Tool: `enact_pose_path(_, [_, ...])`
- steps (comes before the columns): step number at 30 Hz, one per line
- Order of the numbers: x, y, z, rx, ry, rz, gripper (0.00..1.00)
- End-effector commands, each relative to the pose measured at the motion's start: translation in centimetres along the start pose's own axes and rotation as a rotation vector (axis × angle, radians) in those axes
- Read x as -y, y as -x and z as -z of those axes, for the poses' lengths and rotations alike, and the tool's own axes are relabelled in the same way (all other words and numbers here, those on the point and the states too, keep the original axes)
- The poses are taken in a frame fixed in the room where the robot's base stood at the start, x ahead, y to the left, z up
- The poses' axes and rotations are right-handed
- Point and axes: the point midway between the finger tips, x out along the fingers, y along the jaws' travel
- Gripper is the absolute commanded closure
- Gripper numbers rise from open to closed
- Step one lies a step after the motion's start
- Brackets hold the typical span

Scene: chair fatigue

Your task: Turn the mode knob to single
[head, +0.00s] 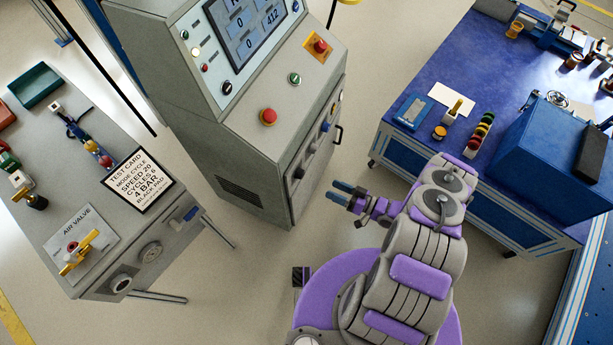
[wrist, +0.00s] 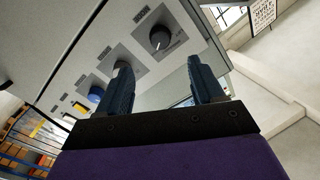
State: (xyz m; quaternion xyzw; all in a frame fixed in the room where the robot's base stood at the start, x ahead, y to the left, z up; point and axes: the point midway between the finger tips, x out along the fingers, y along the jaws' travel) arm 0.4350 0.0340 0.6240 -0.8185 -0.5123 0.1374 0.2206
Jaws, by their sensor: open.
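The control panel on the side of the grey cabinet (head: 262,135) carries a row of knobs. In the wrist view, a round dark knob (wrist: 159,39) with a pale pointer line sits on a grey square plate. A second dark knob (wrist: 122,66) sits beside it, partly behind my left finger. In the head view, a dark panel knob (head: 299,173) shows side-on. My gripper (head: 337,192) is open and empty, apart from the panel; its two blue fingers show in the wrist view (wrist: 162,85).
The panel also has a blue knob (wrist: 96,94) and a yellow part (wrist: 81,107). A dark handle (head: 338,134) sticks out from the cabinet. A grey bench with a test card (head: 138,181) stands left, a blue bench (head: 440,75) right.

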Motion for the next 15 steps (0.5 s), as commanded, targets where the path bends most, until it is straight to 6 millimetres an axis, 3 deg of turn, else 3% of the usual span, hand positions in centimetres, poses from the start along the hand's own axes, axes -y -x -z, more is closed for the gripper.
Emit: enact_pose_path(15, [0.0,-9.8,0.0,0.001,0.002,0.003,0.33])
